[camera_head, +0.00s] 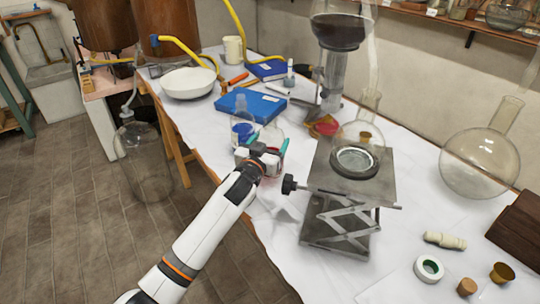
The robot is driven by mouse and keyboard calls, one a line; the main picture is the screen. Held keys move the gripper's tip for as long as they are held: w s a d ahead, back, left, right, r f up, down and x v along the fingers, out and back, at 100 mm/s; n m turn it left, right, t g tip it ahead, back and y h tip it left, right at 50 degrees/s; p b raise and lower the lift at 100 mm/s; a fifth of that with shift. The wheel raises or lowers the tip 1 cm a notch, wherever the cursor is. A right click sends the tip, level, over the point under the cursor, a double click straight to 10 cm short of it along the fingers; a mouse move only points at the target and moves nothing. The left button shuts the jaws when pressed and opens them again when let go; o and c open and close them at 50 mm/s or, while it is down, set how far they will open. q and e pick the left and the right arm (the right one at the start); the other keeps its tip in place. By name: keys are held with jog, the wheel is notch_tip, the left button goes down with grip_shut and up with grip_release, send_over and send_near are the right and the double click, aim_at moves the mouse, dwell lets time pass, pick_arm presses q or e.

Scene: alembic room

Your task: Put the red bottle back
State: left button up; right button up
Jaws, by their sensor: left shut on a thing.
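My left gripper (265,153) is over the near edge of the white-covered table, with its teal fingers shut on what appears to be the red bottle (273,168). Only a little dark red of the bottle shows beside the gripper's wrist; the rest is hidden behind the gripper or is clear glass. A clear bottle with blue contents (242,129) stands just beyond and left of the gripper. My right gripper is out of the frame.
A metal lab jack (345,222) stands close to the right of the gripper, with a clear flask (362,135) on it. A blue book (251,106) and white bowl (187,83) lie behind. A large round flask (482,163) stands at right. The tabletop's near edge is close.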

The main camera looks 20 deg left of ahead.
pick_arm(q)
notch_tip(320, 180, down, 3)
jog(key=shift+f+b, duration=0.2)
jog(key=shift+b, duration=0.15)
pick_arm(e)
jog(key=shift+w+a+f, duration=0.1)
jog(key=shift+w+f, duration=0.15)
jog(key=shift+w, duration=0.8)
pick_arm(q)
jog(key=o, duration=1.1)
jog(key=shift+f, duration=0.25)
jog(key=o, duration=0.4)
jog(key=shift+r, duration=0.1)
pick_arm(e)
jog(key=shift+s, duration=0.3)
pick_arm(q)
jog(key=s, duration=1.2)
jog(key=shift+a+r, duration=0.1)
jog(key=shift+a, duration=0.3)
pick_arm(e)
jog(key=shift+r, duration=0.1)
